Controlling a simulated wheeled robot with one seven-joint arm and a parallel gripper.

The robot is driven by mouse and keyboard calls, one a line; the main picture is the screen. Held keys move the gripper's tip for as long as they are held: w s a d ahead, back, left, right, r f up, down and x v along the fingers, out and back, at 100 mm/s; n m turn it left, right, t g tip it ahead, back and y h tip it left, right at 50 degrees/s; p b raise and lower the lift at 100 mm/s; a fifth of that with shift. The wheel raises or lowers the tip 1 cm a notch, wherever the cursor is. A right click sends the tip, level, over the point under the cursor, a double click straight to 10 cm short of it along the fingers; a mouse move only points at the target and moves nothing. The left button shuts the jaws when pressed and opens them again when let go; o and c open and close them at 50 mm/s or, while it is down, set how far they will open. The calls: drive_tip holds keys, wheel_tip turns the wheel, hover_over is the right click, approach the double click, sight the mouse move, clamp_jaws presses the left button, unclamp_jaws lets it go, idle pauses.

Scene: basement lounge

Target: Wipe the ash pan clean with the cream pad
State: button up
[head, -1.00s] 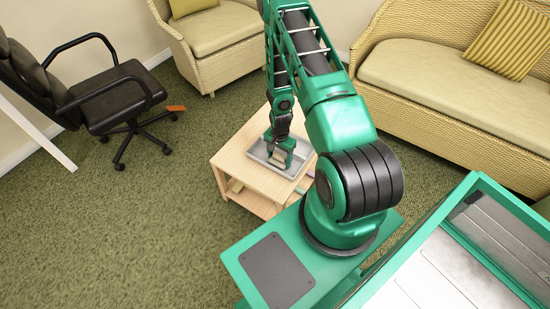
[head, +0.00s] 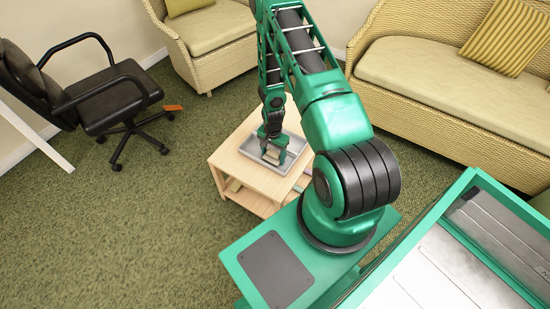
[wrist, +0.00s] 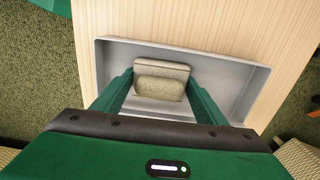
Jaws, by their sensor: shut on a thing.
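The ash pan is a shallow grey metal tray (head: 252,148) on the small wooden table. It also shows in the wrist view (wrist: 235,75), with its rim around my gripper. My gripper (head: 273,158) points down into the pan. In the wrist view, my gripper (wrist: 160,88) is shut on the cream pad (wrist: 162,70), which sits between the two green fingers, inside the pan's rim. The pad's underside is hidden, so I cannot tell whether it touches the pan floor. The visible pan floor looks plain grey; the part under the pad and gripper is hidden.
The light wooden table (head: 235,165) has a lower shelf with small items, partly hidden. A black office chair (head: 120,95) stands to the left. A wicker armchair (head: 210,45) and a wicker sofa (head: 440,90) stand behind. Green carpet at the left front is clear.

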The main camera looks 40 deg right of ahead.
sight(267, 151)
drive_tip(key=shift+w+a, duration=0.3)
drive_tip(key=shift+w, duration=0.55)
drive_tip(key=shift+w+a, duration=0.3)
drive_tip(key=shift+w, duration=0.55)
drive_tip(key=shift+w+a+f, duration=0.1)
drive_tip(key=shift+w+a, duration=0.25)
drive_tip(key=shift+w, duration=0.55)
drive_tip(key=shift+w+a, duration=0.3)
drive_tip(key=shift+w, duration=0.55)
wheel_tip(267, 151, up, 9)
